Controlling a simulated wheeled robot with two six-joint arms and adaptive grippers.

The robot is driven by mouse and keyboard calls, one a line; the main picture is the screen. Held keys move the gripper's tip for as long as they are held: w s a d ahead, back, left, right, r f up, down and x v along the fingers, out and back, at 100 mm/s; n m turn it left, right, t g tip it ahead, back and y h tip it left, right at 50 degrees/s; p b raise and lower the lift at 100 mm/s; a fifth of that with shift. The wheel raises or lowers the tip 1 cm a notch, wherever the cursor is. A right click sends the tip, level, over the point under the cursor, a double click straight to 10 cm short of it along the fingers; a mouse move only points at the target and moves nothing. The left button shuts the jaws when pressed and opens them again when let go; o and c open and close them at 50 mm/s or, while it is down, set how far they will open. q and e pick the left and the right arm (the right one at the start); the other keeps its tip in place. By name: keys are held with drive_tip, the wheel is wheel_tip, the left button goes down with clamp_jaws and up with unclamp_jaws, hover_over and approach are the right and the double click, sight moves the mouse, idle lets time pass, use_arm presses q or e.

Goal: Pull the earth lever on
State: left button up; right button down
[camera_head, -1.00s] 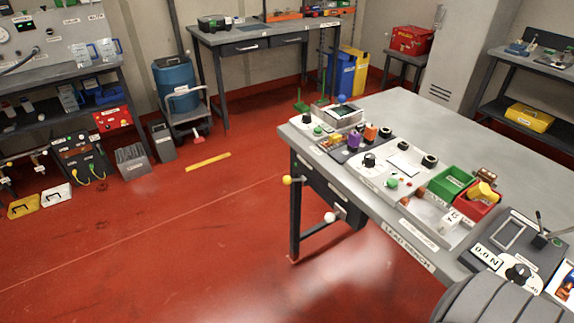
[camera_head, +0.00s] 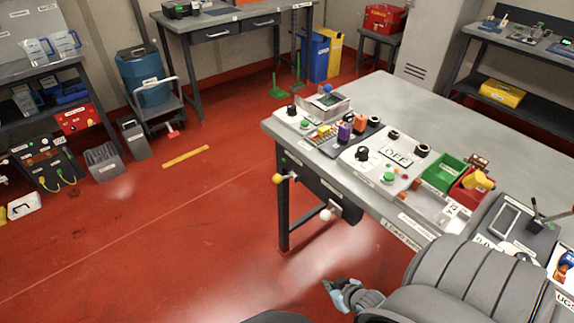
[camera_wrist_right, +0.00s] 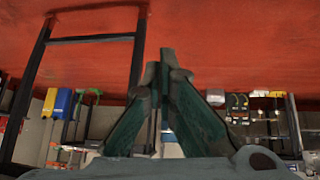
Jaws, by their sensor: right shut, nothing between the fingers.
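Two levers stick out from the near side of the lead bench: one with a yellow knob (camera_head: 278,178) and one with a white knob (camera_head: 326,214). Their labels are too small to read, so I cannot tell which is the earth lever. My right gripper (camera_head: 338,292) is in the head view, low over the red floor, below and apart from the white knob. It is shut and empty. In the right wrist view its fingers (camera_wrist_right: 165,62) come together against the red floor. My left gripper is not in view.
The lead bench (camera_head: 480,165) carries several instruments, a green bin (camera_head: 445,172) and a red bin. Its front leg (camera_head: 283,205) stands near the levers. A yellow bar (camera_head: 186,157) lies on the floor.

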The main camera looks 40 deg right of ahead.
drive_tip(key=w+r+t+y, duration=0.1)
drive_tip(key=w+r+t, duration=0.1)
drive_tip(key=w+r, duration=0.45)
drive_tip(key=w+r+t+y+p, duration=0.1)
drive_tip(key=w+r+t, duration=0.2)
drive_tip(key=r, duration=0.7)
drive_tip(key=w+r+t+y, duration=0.1)
drive_tip(key=w+r+t, duration=0.1)
drive_tip(key=w+r, duration=0.5)
drive_tip(key=d+r+m+t+h, duration=0.1)
drive_tip(key=d+r+t, duration=0.2)
drive_tip(key=d+r, duration=0.3)
drive_tip(key=shift+s+r+h, duration=0.3)
drive_tip(key=shift+r+h, duration=0.1)
drive_tip(key=shift+r, duration=0.15)
drive_tip(key=b, duration=0.8)
hover_over(284, 177)
drive_tip(key=s, duration=0.4)
drive_tip(key=f, duration=0.1)
drive_tip(key=f+b, duration=0.1)
drive_tip(key=w+f+b, duration=0.1)
drive_tip(key=a+f+b, duration=0.1)
drive_tip(key=shift+w+f, duration=0.15)
drive_tip(key=shift+f, duration=0.05)
